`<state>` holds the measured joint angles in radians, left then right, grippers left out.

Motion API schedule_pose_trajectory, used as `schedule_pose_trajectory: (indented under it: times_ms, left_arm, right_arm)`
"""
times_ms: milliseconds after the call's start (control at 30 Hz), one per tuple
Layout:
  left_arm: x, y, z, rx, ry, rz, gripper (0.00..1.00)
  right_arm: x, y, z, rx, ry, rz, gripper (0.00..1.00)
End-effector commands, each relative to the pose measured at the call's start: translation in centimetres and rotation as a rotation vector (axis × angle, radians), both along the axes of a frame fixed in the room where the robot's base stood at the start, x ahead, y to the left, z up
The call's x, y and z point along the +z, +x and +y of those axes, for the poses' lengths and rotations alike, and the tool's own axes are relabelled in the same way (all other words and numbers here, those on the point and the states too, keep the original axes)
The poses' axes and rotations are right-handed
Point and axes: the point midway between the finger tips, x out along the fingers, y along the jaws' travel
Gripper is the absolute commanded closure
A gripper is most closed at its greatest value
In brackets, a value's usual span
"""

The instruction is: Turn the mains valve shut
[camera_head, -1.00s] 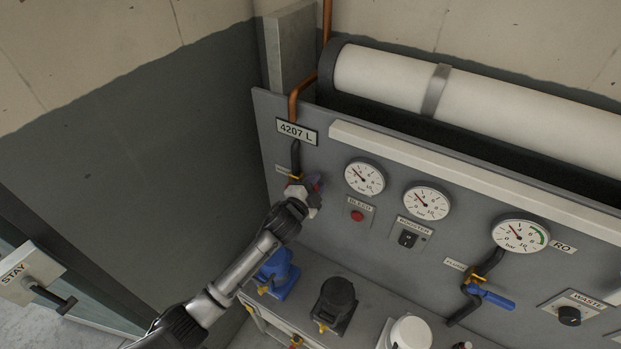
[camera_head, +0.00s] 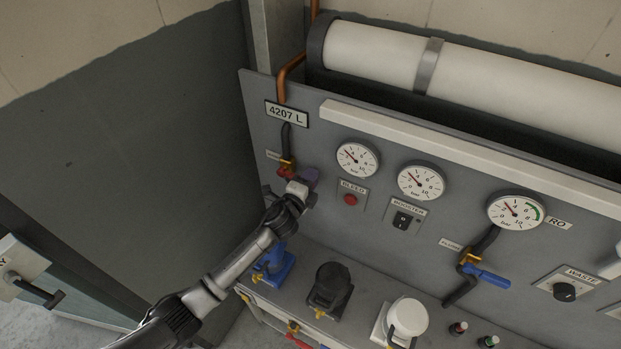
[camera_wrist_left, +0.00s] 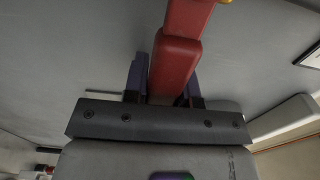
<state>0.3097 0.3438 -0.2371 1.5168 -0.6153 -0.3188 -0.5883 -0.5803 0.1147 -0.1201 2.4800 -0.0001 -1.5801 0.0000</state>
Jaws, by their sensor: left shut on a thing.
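The mains valve has a brass body (camera_head: 287,162) on the pipe at the panel's left end, below the 4207 L plate. Its red lever (camera_head: 285,173) shows just under the brass, and its outer part is hidden behind my gripper. My left gripper (camera_head: 306,180) is at the lever, below and right of the valve body. In the left wrist view the red lever (camera_wrist_left: 174,68) runs between the two purple-blue fingers (camera_wrist_left: 160,85), which are shut on it. My right gripper is not in view.
A bleed button (camera_head: 350,199), booster switch (camera_head: 402,220) and gauges sit right of the valve. A blue-handled flush valve (camera_head: 488,278) is farther right. A blue filter housing (camera_head: 274,264) and black one (camera_head: 331,286) stand on the ledge below. A wall closes off the left.

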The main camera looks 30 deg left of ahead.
Motion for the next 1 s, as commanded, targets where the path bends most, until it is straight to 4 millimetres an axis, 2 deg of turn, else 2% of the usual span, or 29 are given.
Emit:
schedule_pose_trajectory:
  times_ms: [367, 400, 667, 1000]
  left_arm:
    - [-0.27, -0.03, 0.07, 0.001, 0.011, 0.005, 1.0]
    - [-0.27, -0.03, 0.07, 0.001, 0.011, 0.005, 0.74]
    - [-0.18, -0.02, 0.05, 0.001, 0.008, 0.002, 0.49]
    - [-0.14, -0.54, 0.0, 0.0, 0.007, 0.001, 0.49]
  right_arm:
    - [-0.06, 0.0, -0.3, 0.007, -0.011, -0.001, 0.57]
    - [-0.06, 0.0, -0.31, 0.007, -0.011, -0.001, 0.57]
    - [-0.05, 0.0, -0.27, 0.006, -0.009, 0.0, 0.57]
    - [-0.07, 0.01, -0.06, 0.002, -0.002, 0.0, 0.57]
